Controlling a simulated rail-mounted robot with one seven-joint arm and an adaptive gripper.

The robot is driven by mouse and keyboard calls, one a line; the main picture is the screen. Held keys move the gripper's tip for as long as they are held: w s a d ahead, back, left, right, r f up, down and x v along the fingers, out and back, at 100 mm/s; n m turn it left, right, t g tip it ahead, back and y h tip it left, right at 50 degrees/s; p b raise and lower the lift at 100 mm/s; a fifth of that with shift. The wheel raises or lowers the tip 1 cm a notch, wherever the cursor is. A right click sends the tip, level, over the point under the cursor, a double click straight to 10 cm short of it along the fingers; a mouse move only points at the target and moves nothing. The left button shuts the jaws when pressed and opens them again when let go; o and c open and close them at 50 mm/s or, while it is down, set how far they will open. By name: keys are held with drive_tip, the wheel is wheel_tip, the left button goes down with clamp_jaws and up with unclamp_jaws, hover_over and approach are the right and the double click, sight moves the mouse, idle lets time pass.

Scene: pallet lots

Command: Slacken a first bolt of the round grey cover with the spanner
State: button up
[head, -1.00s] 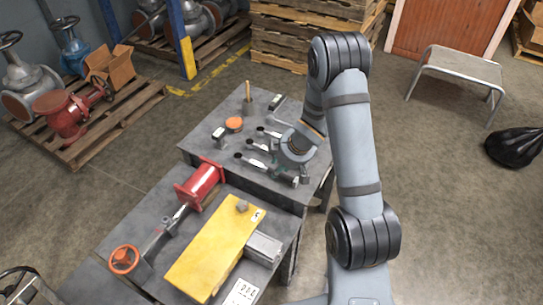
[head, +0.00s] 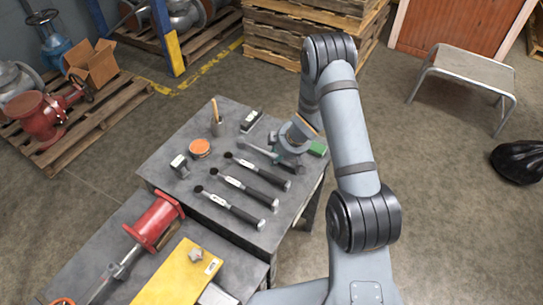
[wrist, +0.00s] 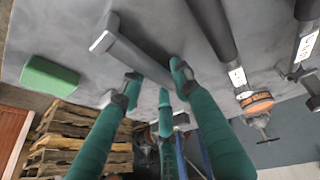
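A grey bar-like tool (head: 258,150), which looks like the spanner, lies on the far part of the grey bench. In the wrist view the grey bar (wrist: 135,52) has a wide end at the upper left, and its other end runs to the fingertips. My gripper (head: 280,158) is low over the bench at this tool. In the wrist view its teal fingers (wrist: 155,80) are spread, with the bar's near end by the gap between the tips; I cannot tell whether they touch it. I cannot make out the round grey cover or its bolts in either view.
Several black-handled tools (head: 245,186) lie side by side nearer on the bench. A green block (head: 317,148) is close to my gripper on the right.

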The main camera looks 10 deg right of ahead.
drive_tip(key=c, duration=0.8)
drive_tip(key=shift+d, duration=0.1)
